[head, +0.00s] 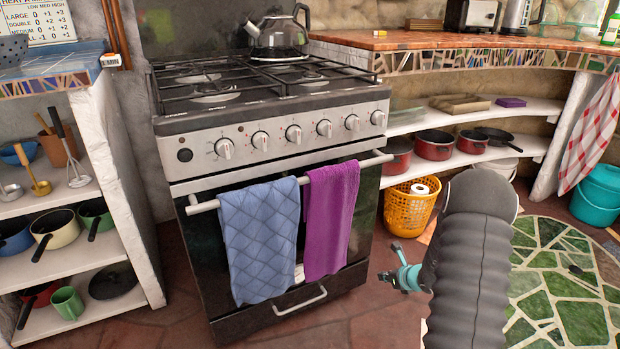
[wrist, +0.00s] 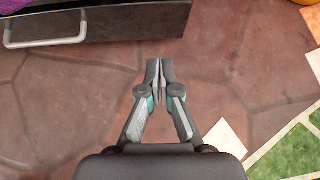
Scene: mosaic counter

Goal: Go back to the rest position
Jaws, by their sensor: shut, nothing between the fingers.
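My gripper (head: 400,277) shows in the head view low in front of the stove, just right of its lower front corner. In the wrist view my gripper (wrist: 161,65) points at the tiled floor, its two fingertips together with nothing between them. My dark ribbed arm covers the floor right of the gripper in the head view. The stove (head: 200,155) stands left of the gripper, apart from it. The stove's drawer front (wrist: 100,20) and its handle show at the top left of the wrist view.
A blue towel (head: 261,240) and a purple towel (head: 330,220) hang on the oven rail. An orange basket (head: 408,212) stands behind my arm. A kettle (head: 280,35) sits on the stove. Shelves with pots line both sides. The red floor (head: 370,320) before the stove is clear.

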